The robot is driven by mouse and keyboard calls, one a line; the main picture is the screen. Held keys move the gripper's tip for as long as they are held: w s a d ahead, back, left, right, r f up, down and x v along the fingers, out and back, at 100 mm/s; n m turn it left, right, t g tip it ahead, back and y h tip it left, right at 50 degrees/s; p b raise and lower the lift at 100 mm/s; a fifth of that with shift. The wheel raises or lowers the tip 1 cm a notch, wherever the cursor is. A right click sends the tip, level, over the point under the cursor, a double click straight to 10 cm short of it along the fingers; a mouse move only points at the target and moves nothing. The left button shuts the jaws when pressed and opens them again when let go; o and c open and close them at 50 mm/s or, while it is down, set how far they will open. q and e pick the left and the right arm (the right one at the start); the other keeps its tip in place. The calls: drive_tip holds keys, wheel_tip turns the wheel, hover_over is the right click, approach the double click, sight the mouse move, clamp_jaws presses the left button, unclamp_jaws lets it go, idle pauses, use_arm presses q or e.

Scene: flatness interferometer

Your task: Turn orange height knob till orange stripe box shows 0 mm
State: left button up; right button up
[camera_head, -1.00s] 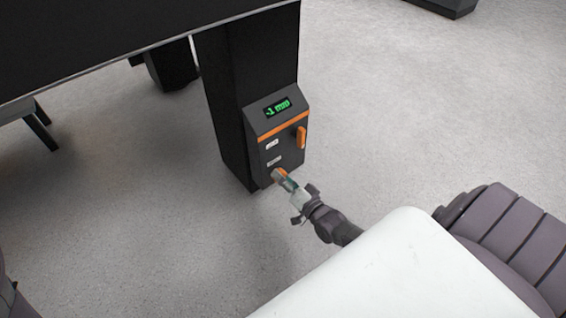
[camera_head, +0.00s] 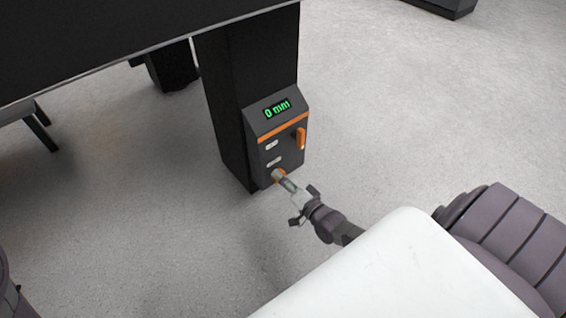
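The orange-striped control box (camera_head: 284,128) is mounted on the front of a black table leg. Its green display (camera_head: 278,109) reads 0 mm. A second orange handle (camera_head: 301,138) stands upright on the box's right side. My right gripper (camera_head: 284,180) is at the low knob, with its fingertips at or against it. Whether the fingers are closed on the knob is too small to tell. My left gripper is out of view; only a bit of a dark part shows at the left edge.
The black table top (camera_head: 90,45) overhangs the box at upper left. The black leg (camera_head: 232,100) carries the box. Open grey floor (camera_head: 420,120) lies to the right. Two small pale labels (camera_head: 272,145) sit on the box face.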

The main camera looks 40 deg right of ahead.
drive_tip(key=shift+o, duration=0.5)
drive_tip(key=s, duration=1.2)
drive_tip(key=shift+d+r, duration=0.25)
drive_tip(key=shift+d, duration=0.15)
idle(0.9)
